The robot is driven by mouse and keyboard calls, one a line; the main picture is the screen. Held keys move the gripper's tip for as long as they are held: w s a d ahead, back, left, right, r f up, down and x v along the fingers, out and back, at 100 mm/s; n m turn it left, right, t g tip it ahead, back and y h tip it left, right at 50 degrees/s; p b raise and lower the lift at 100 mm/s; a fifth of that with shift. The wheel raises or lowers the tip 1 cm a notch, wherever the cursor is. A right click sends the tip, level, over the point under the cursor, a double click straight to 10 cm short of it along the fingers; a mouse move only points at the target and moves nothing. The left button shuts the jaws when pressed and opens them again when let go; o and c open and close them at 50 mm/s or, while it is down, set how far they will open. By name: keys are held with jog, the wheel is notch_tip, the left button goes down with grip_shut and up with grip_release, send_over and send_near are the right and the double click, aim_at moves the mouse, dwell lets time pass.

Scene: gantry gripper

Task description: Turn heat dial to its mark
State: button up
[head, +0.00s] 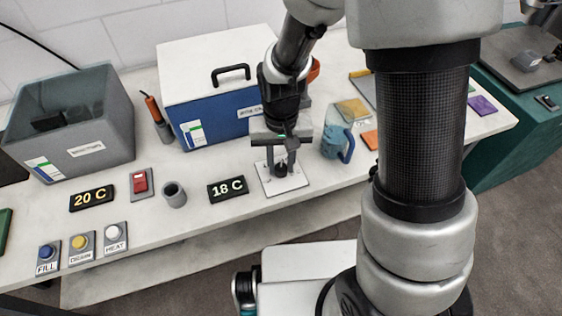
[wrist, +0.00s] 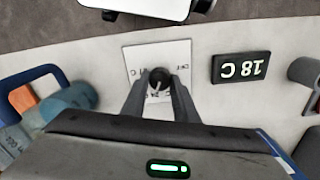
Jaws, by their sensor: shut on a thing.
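The heat dial is a black knob (wrist: 158,80) on a white square plate (head: 289,184) lying on the bench. My gripper (head: 281,168) points down over the plate, with its two fingers on either side of the knob. In the wrist view my gripper (wrist: 159,88) is shut on the knob. Dark lettering shows on the plate (wrist: 134,56) in the wrist view, partly hidden by the fingers. I cannot make out the mark or which way the knob points.
An "18 C" display (head: 228,189) lies left of the dial, and a "20 C" display (head: 92,198) farther left. A blue mug (head: 334,142) stands close on the right. A white-lidded blue cooler (head: 212,90) stands behind. A grey cup (head: 174,195) and several buttons are at left.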

jog(key=shift+m, duration=0.4)
jog(key=o, duration=1.1)
jog(key=shift+c, duration=0.2)
notch_tip(320, 180, up, 17)
jog(key=p, duration=0.3)
jog(key=shift+r, duration=0.2)
notch_tip(320, 180, up, 13)
jog(key=t+p, duration=0.2)
jog(key=p, duration=0.4)
send_over(281, 167)
jog(key=s+d, duration=0.3)
jog(key=d, duration=0.2)
jog(key=s+d+r+t+p, duration=0.3)
jog(key=s+d+r+p, duration=0.2)
jog(key=r, duration=0.5)
jog(key=s+p, duration=0.1)
jog(key=s, duration=0.1)
jog(key=shift+s+d+n+t, duration=0.3)
jog(key=shift+s+d, duration=0.05)
jog(key=shift+d, duration=0.05)
